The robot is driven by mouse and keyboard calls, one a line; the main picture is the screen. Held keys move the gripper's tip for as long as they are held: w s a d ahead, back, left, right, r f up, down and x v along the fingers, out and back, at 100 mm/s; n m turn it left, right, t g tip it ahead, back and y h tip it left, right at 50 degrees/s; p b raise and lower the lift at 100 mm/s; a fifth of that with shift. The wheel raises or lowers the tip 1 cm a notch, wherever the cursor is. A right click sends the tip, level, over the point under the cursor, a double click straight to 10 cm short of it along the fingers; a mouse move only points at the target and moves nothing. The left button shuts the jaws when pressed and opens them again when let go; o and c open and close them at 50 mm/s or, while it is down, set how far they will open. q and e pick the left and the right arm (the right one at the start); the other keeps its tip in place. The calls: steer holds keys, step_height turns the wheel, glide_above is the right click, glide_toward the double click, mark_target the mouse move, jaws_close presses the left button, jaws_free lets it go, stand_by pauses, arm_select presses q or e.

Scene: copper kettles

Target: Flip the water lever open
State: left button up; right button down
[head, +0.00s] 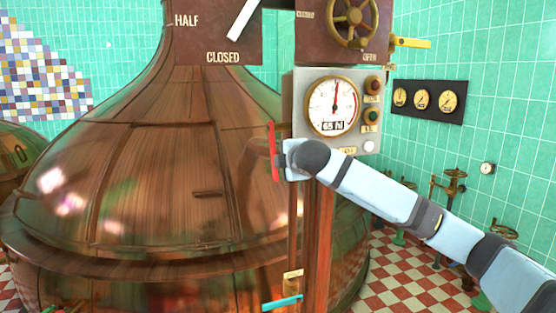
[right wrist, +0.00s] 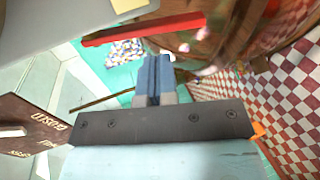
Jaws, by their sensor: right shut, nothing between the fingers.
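A red lever (head: 273,152) stands upright at the left side of the grey gauge box (head: 300,95); it also crosses the right wrist view (right wrist: 140,29). My right gripper (head: 281,161) is beside it at its lower half. In the right wrist view its fingers (right wrist: 155,65) are shut and empty, with the tips just short of the red bar; I cannot tell whether they touch. A cyan lever (head: 282,303) lies nearly level lower down by the copper post. A white lever (head: 243,18) slants on the HALF/CLOSED plate. No readable label shows which is the water lever. My left gripper is out of view.
A big copper kettle (head: 130,170) fills the left. Valves (head: 450,185) stand along the green wall at right. The checkered floor (head: 395,275) shows below.

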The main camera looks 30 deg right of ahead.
mark_target(277, 175)
steer(key=p+x, duration=0.1)
steer(key=x, duration=0.5)
steer(key=shift+w+f, duration=0.1)
steer(key=shift+w, duration=0.05)
steer(key=shift+w+d+f+t+p, duration=0.15)
steer(key=shift+w+t+p, duration=0.25)
steer(key=shift+w, duration=0.15)
steer(key=shift+f, duration=0.15)
